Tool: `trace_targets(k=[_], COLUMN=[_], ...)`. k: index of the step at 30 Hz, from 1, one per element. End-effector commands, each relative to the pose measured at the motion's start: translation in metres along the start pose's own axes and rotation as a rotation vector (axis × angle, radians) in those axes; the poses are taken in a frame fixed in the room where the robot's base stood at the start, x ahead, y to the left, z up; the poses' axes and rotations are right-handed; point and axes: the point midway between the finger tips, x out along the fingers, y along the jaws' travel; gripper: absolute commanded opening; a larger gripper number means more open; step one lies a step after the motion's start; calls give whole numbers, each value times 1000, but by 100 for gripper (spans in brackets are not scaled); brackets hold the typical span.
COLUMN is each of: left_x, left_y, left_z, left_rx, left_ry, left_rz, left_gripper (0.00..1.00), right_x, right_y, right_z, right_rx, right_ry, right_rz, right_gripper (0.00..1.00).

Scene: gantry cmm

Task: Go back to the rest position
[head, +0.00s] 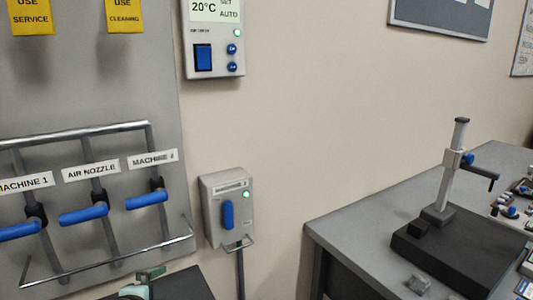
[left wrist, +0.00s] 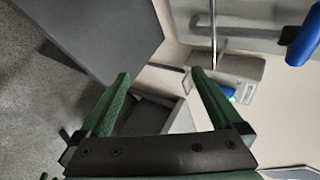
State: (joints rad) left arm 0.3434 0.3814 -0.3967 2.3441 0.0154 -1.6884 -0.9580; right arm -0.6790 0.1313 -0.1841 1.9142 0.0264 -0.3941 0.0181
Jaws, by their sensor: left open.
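My left gripper (head: 142,282) shows only in part at the bottom of the head view, as green finger pieces below the valve panel. In the left wrist view my left gripper (left wrist: 160,76) has its two green fingers wide apart, with nothing held between them. Beyond the fingers is a grey wall box with a blue handle (left wrist: 228,92), apart from them. My right gripper is not in view.
A grey panel (head: 95,95) carries several blue valve levers (head: 83,214) behind a metal rail. A switch box (head: 228,207) and a control unit (head: 213,40) hang on the wall. A grey table (head: 345,232) at right bears a black-based measuring stand (head: 458,247).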

Motion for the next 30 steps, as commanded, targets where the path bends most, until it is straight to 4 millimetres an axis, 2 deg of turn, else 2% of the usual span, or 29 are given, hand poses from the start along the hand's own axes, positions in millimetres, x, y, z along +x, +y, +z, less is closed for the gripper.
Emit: trace_targets(k=[1,5,9,12,18,21,22,25,30], left_x=[3,4,-5,-16,-45,-61,-61,-40,-12], left_y=[30,95,163,206,273,302,305,304,312], left_z=[0,3,10,17,31,38,38,30,16], left_rx=[-101,-369,-657,-843,-1140,-1266,-1287,-1291,-1317], left_ry=[10,-3,-68,-137,-300,-391,-395,-319,-203], left_rz=[62,196,333,413,521,558,556,516,458], left_gripper=[100,100,100,100,100,100,100,100,100], right_x=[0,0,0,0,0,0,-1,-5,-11], right_y=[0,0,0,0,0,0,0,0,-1], right_z=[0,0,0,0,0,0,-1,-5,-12], right_rx=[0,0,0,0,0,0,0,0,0], right_ry=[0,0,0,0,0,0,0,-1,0], right_rz=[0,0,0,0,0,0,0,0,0], right_gripper=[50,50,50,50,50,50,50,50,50])
